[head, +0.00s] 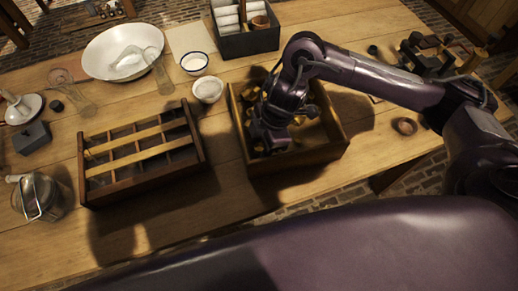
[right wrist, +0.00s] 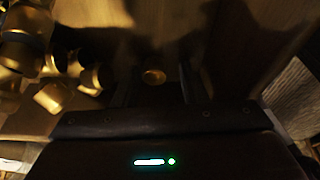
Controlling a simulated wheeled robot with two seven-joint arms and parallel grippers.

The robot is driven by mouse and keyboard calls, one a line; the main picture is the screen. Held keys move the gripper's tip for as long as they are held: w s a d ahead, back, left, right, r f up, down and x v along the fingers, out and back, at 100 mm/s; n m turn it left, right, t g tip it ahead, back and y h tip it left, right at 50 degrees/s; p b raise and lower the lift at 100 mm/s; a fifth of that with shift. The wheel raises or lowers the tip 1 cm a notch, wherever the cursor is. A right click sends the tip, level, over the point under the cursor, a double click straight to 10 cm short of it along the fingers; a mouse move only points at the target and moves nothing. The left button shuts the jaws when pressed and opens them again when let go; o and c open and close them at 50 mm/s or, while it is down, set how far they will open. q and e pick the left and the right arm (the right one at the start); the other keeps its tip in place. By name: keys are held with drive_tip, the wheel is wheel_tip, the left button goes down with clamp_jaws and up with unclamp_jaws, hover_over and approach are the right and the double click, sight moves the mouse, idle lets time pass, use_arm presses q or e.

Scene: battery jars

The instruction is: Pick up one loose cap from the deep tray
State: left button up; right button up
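The deep tray (head: 297,160) is a wooden box right of the middle of the table in the head view. Several loose brass-coloured caps (head: 312,130) lie in it, partly hidden by my right arm. My right gripper (head: 268,143) reaches down into the tray near its front left part. In the right wrist view its two dark fingers (right wrist: 154,88) stand apart. One cap (right wrist: 153,76) shows in the gap between them, touching neither as far as I can see. More caps (right wrist: 55,96) are heaped at the left of that view. My left gripper is not in view.
A divided wooden rack (head: 140,158) stands left of the tray. A small white bowl (head: 208,90), a large white basin (head: 122,52) and a dark box with rolls (head: 247,38) lie behind. A small brown dish (head: 405,126) is at the right. The table front is mostly clear.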

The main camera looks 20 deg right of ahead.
drive_tip(key=shift+c, duration=0.2)
drive_tip(key=c, duration=0.8)
drive_tip(key=shift+r, duration=0.1)
